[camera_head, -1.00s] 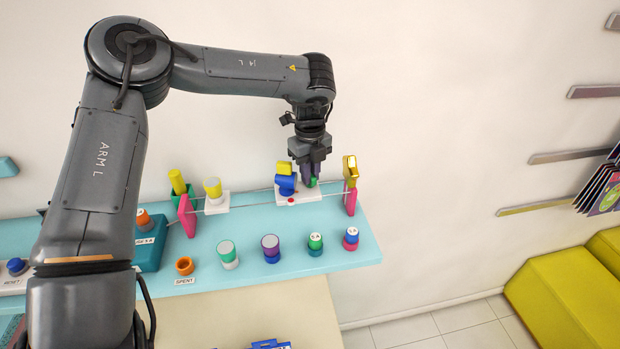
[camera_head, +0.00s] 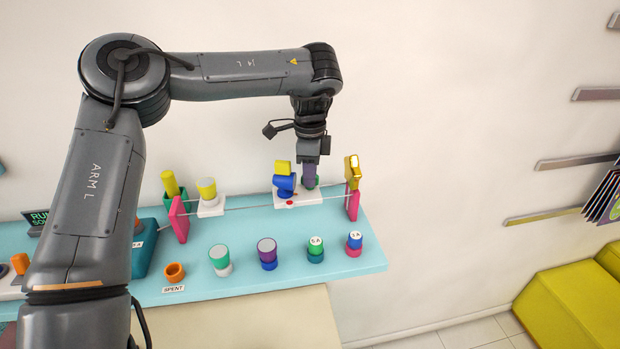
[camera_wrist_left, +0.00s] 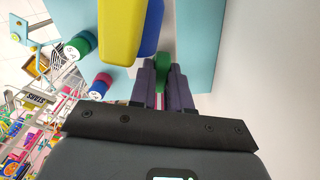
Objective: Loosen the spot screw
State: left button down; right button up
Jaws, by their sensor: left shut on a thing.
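The green screw (camera_head: 316,183) is on the right side of the blue and yellow spot unit on the rail. My left gripper (camera_head: 309,180) comes down over it from above, and its fingers hide most of it. In the left wrist view the green screw (camera_wrist_left: 164,72) sits between the two dark fingertips, which are shut on it. The spot's blue body (camera_head: 285,184) and yellow top (camera_head: 283,168) are just left of the fingers, above a white base (camera_head: 284,201). My right gripper is not in view.
A gold block on a pink post (camera_head: 352,200) stands close on the right. A white carriage with a yellow-topped piece (camera_head: 207,190) and another pink post (camera_head: 179,219) are left along the rail. Several coloured cylinders and an orange ring (camera_head: 174,272) line the turquoise shelf's front (camera_head: 330,265).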

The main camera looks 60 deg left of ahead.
pick_arm(q)
jog(key=shift+n+b, duration=0.4)
jog(key=shift+n, duration=0.6)
jog(key=c, duration=1.4)
grip_release()
jog(key=shift+o, duration=0.2)
jog(key=shift+r, duration=0.1)
jog(key=shift+r, duration=0.25)
notch_tip(320, 180, up, 10)
jog(key=p, duration=0.2)
